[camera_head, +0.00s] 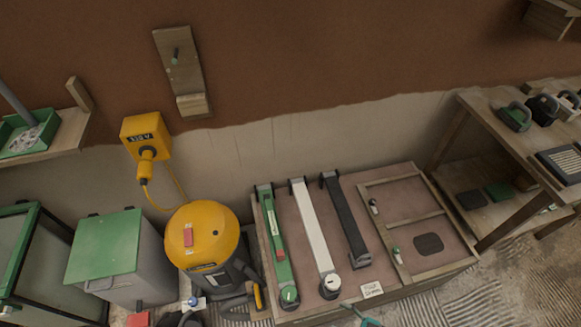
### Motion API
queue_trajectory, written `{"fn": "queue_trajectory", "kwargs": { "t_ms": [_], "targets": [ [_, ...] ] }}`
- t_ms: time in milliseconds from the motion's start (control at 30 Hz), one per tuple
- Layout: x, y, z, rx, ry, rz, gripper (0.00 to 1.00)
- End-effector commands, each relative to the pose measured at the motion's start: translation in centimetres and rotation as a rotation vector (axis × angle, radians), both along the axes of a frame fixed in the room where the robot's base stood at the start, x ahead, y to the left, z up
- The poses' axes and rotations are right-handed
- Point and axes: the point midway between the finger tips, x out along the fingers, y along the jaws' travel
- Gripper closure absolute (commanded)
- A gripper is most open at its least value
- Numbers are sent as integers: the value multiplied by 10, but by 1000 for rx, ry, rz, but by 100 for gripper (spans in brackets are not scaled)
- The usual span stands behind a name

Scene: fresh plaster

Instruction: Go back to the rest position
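I cannot make out my gripper in this view. A small dark shape at the bottom edge, left of the middle, is too cut off to name. The workbench box (410,287) stands at the lower middle. On it lie a green long tool (275,245), a white long tool (312,237) and a black long tool (346,222), side by side. A wooden frame with a small dark pad lies at its right.
A yellow-topped vacuum (203,235) stands left of the box, plugged into a yellow wall socket (146,137). A green-lidded bin (105,247) is further left. A wooden shelf (495,125) with several tools stands at right. Ridged floor (525,280) shows at lower right.

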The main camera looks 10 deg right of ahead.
Motion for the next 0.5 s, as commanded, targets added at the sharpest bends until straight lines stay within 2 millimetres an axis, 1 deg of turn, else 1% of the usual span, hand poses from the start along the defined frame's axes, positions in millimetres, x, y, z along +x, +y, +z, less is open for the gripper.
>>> {"fn": "queue_trajectory", "kwargs": {
  "t_ms": [333,500],
  "targets": [
    [11,24,0,-86,-57,-100,30],
    [15,40,8,-145,-101,-185,30]
  ]
}}
